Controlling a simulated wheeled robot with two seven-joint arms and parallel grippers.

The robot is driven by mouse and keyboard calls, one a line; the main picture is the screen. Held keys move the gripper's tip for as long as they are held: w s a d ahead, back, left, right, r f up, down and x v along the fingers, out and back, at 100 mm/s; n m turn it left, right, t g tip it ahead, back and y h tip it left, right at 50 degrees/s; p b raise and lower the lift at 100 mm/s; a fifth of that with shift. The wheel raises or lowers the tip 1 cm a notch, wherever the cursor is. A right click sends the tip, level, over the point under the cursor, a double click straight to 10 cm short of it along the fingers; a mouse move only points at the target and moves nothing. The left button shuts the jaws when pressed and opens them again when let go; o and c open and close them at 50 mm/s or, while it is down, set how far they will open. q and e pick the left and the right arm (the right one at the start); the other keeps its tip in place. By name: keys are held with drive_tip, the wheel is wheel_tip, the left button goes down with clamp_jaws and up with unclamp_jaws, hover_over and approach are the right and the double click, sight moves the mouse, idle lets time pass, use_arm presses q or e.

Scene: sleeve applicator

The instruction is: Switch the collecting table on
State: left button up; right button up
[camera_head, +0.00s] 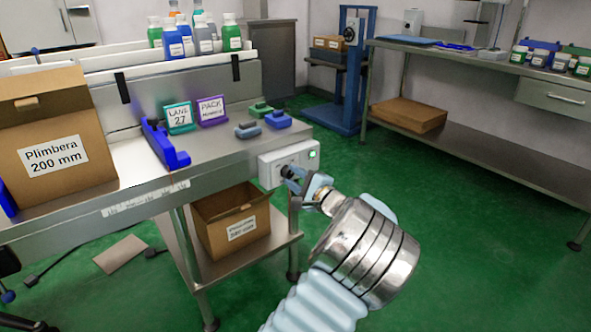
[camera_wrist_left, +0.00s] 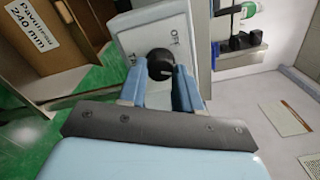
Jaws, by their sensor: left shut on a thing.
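The collecting table (camera_head: 110,205) is a steel bench at the left of the head view. A pale switch box (camera_head: 272,168) is fixed to its right end, with a small bright green light (camera_head: 312,154). In the left wrist view, a round black knob (camera_wrist_left: 160,57) sits on the box's pale face (camera_wrist_left: 150,27), next to lettering that seems to read OFF. My left gripper (camera_wrist_left: 161,82) has its two blue fingers on either side of the knob, shut on it; it also shows at the box in the head view (camera_head: 303,183). The knob's pointing direction is hidden. My right gripper is out of view.
On the bench are a Plimbera carton (camera_head: 50,135), a blue guide (camera_head: 165,148), a teal sign (camera_head: 179,117) and a purple sign (camera_head: 212,110). An open carton (camera_head: 232,222) stands on the shelf below the box. The green floor to the right is clear.

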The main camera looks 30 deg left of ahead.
use_arm(q)
drive_tip(key=shift+r+m+p, duration=0.1)
drive_tip(key=shift+m+p, duration=0.9)
drive_tip(key=shift+m, duration=0.1)
drive_tip(key=shift+m+p, duration=0.75)
drive_tip(key=shift+m, duration=0.15)
drive_tip(key=shift+f, duration=0.2)
drive_tip(key=o, duration=1)
drive_tip(key=shift+o, duration=0.2)
drive_tip(key=v, duration=1.4)
drive_tip(key=shift+a+f, duration=0.1)
